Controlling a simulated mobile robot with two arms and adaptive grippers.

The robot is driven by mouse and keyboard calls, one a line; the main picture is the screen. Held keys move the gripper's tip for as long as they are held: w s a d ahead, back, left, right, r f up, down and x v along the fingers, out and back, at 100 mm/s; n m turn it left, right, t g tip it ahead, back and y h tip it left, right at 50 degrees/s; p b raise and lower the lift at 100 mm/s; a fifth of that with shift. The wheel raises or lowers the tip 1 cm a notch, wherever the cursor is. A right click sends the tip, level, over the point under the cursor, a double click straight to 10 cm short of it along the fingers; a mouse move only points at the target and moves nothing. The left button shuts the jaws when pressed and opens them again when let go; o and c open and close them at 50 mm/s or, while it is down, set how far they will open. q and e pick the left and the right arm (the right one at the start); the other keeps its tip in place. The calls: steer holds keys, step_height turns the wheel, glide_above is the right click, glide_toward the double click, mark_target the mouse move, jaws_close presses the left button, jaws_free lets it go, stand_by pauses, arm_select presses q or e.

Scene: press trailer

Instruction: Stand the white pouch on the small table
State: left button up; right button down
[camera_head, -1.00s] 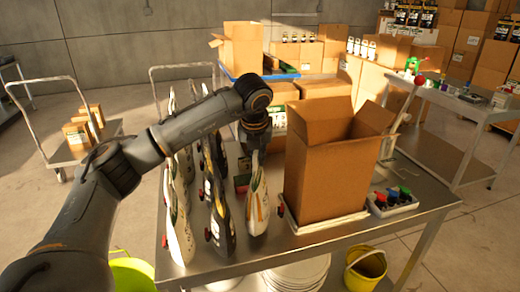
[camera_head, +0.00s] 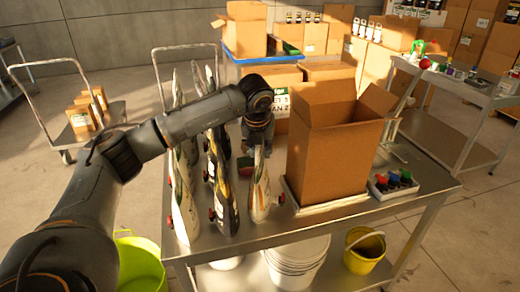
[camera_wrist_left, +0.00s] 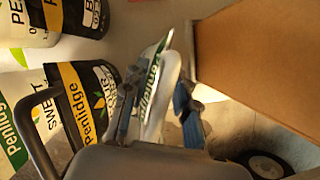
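A white pouch (camera_head: 260,190) with green and orange marks stands upright on the metal table (camera_head: 330,222), left of the open cardboard box. My left gripper (camera_head: 259,142) is above it, pointing down at its top. In the left wrist view, the pouch (camera_wrist_left: 155,95) is between the two blue-padded fingers of my left gripper (camera_wrist_left: 160,112). The fingers stand apart, with a gap visible beside the right one. A smaller side table (camera_head: 455,100) stands at the right. My right gripper is out of view.
Other pouches, including a black one (camera_head: 222,190) and a white one (camera_head: 184,205), stand close on the left. The tall cardboard box (camera_head: 328,155) is close on the right. Colored knobs (camera_head: 393,181) sit beyond it. Bottles and items occupy the side table.

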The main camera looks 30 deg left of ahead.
arm_select(q)
steer(key=shift+r, duration=0.1)
steer(key=shift+r, duration=0.25)
steer(key=b+v, duration=0.2)
steer(key=v, duration=0.9)
steer(key=shift+s+d+r, duration=0.1)
steer(key=shift+s+r, duration=0.05)
